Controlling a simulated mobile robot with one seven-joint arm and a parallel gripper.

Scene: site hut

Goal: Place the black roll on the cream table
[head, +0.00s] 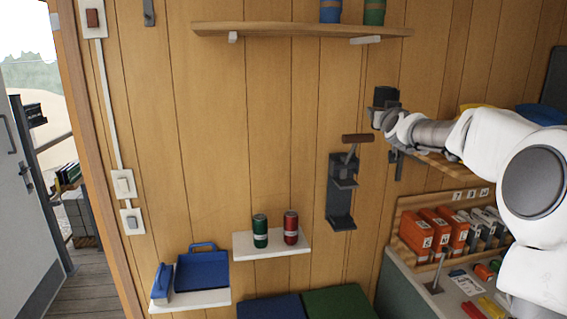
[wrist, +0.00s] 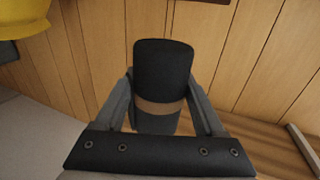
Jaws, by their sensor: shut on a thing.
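The black roll (wrist: 163,62), dark with a brown band lower down, is between the two fingers of my gripper (wrist: 161,88) in the wrist view. My gripper is shut on it. In the head view my gripper (head: 384,112) is raised in front of the wood wall, right of centre, with the dark roll (head: 386,95) at its end. The roll is clear of any surface there. I cannot make out a table that is surely the cream one; a pale worktop (head: 455,296) shows at the lower right, partly behind my arm.
A wall-mounted lever device (head: 341,190) is just below left of my gripper. A wooden shelf (head: 290,29) is above. A small white shelf (head: 272,255) holds green and red cans. Orange boxes (head: 435,231) stand at the right. A blue dustpan (head: 202,270) sits lower left.

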